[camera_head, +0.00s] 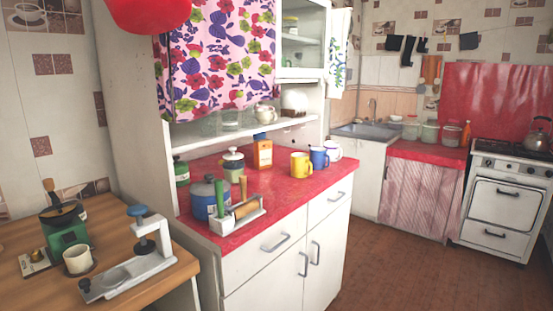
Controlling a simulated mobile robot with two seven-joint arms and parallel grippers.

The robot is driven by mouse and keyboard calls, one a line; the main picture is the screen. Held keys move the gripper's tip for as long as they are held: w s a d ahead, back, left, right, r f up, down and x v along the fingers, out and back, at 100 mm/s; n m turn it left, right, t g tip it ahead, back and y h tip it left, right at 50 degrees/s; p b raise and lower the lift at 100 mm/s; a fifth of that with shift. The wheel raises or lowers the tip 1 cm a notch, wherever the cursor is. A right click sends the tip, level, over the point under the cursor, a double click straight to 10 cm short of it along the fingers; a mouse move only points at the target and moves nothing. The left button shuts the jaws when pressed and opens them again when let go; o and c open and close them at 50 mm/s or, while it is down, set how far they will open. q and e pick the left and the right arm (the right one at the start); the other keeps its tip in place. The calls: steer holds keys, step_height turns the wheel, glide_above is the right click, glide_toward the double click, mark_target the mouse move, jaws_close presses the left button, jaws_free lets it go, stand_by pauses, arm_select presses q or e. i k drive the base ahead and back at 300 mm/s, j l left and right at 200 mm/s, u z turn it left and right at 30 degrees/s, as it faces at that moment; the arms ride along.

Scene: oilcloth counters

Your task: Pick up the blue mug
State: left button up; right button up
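The blue mug (319,157) stands upright on the red counter top (262,212) of the white cabinet, near its right end. A yellow mug (301,165) stands just left of it and a little nearer. A pale white mug (334,149) stands just behind it to the right. The yellow mug stands close beside the blue mug's left side; I cannot tell whether they touch. Neither of my grippers shows in the head view.
A blue pot (208,199), a tool holder (237,214), a lidded canister (232,165) and an orange box (263,151) stand on the counter. A shelf (235,131) and flowered cloth (222,60) overhang its back. Brown floor (385,270) is open to the right.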

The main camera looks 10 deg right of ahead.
mark_target(318, 156)
steer(key=i+l+u, duration=0.35)
steer(key=l, duration=0.25)
steer(key=i+l+u, duration=0.15)
steer(key=l, duration=0.2)
steer(key=i+l+u, duration=0.15)
steer(key=l, duration=0.25)
steer(key=i+l+u, duration=0.15)
steer(key=l, duration=0.2)
